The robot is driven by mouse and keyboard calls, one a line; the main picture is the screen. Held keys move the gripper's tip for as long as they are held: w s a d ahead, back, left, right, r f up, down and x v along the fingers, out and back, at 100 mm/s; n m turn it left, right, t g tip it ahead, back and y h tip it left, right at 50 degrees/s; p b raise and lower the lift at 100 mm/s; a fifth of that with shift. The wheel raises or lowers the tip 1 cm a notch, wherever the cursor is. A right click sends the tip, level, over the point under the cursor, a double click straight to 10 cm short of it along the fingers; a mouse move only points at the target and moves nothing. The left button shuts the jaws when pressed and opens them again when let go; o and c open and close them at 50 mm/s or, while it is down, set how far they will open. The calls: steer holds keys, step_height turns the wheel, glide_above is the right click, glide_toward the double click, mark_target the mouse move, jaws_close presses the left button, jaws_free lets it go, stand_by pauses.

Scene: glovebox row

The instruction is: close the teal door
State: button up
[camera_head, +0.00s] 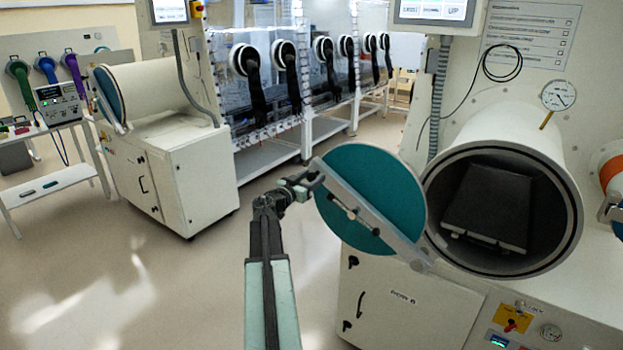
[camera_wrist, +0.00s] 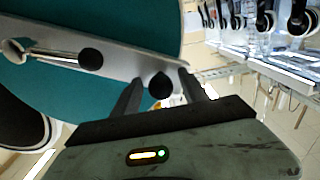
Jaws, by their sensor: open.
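The round teal door (camera_head: 352,171) stands swung open to the left of the white cylindrical chamber (camera_head: 520,130). A pale grey bar (camera_head: 385,226) crosses the door and runs to the chamber's left edge. The dark round mouth of the chamber is uncovered, with a black tray (camera_head: 487,207) inside. My gripper (camera_head: 312,180) is at the left end of the bar. In the wrist view my gripper (camera_wrist: 163,82) is open, with a black knob (camera_wrist: 160,86) between its fingers. The teal door (camera_wrist: 90,95) fills the left of that view. I cannot tell whether the fingers touch the knob.
A white cabinet (camera_head: 408,300) stands below the chamber. A gauge (camera_head: 558,95) is on top of the chamber. Another chamber with a teal disc (camera_head: 109,97) stands at the left. Gloveboxes with black gloves (camera_head: 285,70) line the back. The floor (camera_head: 120,270) at the left is clear.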

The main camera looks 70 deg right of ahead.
jaws_close()
steer(key=shift+f, duration=0.1)
stand_by(1.2)
